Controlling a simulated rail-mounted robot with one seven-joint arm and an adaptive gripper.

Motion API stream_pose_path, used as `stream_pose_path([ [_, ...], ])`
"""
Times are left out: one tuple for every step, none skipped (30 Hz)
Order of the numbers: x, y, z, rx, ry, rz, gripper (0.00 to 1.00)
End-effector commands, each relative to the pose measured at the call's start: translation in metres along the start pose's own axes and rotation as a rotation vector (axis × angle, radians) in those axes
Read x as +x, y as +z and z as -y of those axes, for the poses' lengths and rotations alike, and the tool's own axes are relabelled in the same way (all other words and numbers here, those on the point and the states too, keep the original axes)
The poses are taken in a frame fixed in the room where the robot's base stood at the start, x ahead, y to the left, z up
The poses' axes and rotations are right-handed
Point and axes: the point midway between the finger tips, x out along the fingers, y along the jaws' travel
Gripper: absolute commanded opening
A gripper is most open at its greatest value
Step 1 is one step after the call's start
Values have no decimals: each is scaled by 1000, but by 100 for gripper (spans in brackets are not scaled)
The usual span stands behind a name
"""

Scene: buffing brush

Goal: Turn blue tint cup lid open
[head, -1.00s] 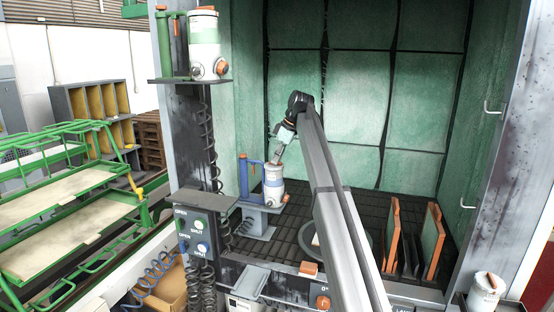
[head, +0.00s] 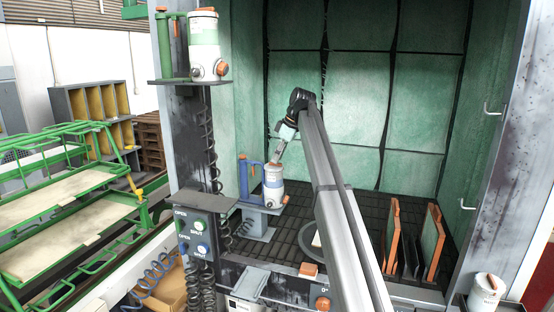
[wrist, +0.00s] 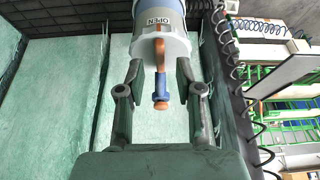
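The blue tint cup (head: 273,188) is white with a blue band and an orange top piece. It stands on a grey bracket (head: 258,222) beside a blue upright handle (head: 243,180). In the wrist view the cup (wrist: 160,42) enters from the top, with an OPEN label, an orange lever and a blue stem with an orange knob (wrist: 160,105). My gripper (wrist: 160,72) is open, with one finger on each side of the lever and stem. Gaps show between the fingers and the stem. In the head view my gripper (head: 277,158) is just above the cup; its contact with the lid is too small to tell.
A green-banded cup (head: 205,45) stands on a higher shelf at the left. A dark post with coiled hoses and an OPEN/SHUT panel (head: 196,235) is left of the cup. Orange-edged panels (head: 392,235) stand in the booth at the right. Open space lies behind my arm.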

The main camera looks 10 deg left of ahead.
Motion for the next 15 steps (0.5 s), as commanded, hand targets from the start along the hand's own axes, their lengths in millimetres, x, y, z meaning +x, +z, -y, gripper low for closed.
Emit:
stream_pose_path([
  [-9,0,-1,0,1,-1,35],
  [-14,0,-1,0,1,0,35],
  [-22,0,-1,0,1,0,35],
  [-28,0,-1,0,2,0,35],
  [-34,0,-2,1,2,-1,35],
  [-42,0,-2,1,2,-1,35],
  [-47,0,-2,1,2,-1,35],
  [-53,0,-2,1,1,0,35],
  [-61,0,-2,0,1,0,35],
  [-67,-1,-1,0,1,-1,35],
  [-72,-1,-1,0,1,-1,35],
  [-78,-1,-1,0,1,-1,35],
  [-82,-1,-1,0,0,-1,35],
  [-86,0,-1,0,0,0,35],
  [-91,0,-1,0,0,0,35],
])
